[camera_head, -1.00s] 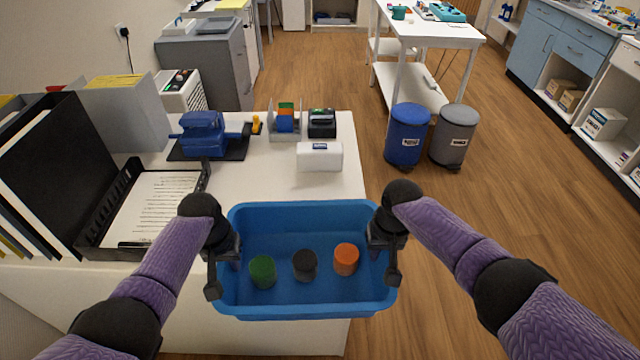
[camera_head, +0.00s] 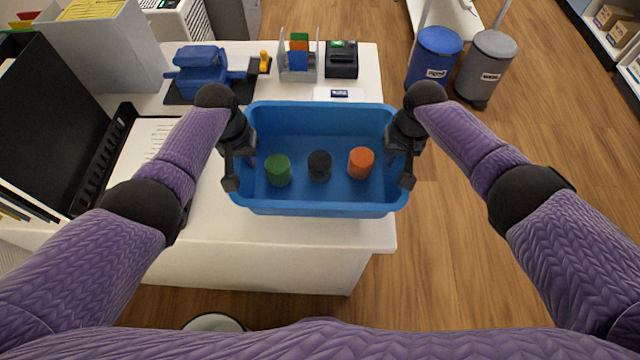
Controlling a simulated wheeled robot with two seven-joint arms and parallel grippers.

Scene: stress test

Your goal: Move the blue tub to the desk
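The blue tub (camera_head: 320,209) is upright in the middle of the view, over the front right part of the white desk (camera_head: 225,228). Its right end reaches slightly past the desk's right edge in the picture. Whether its bottom touches the desktop is hidden. Inside stand a green cylinder (camera_head: 278,171), a black cylinder (camera_head: 320,166) and an orange cylinder (camera_head: 361,163). My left gripper (camera_head: 238,170) is shut on the tub's left end wall. My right gripper (camera_head: 399,170) is shut on its right end wall.
Behind the tub are a partly hidden white box (camera_head: 340,94), a card holder (camera_head: 298,60), a black device (camera_head: 341,60) and a blue machine (camera_head: 197,72). A black paper tray (camera_head: 95,165) lies left. Blue (camera_head: 434,58) and grey (camera_head: 485,68) bins stand right on the floor.

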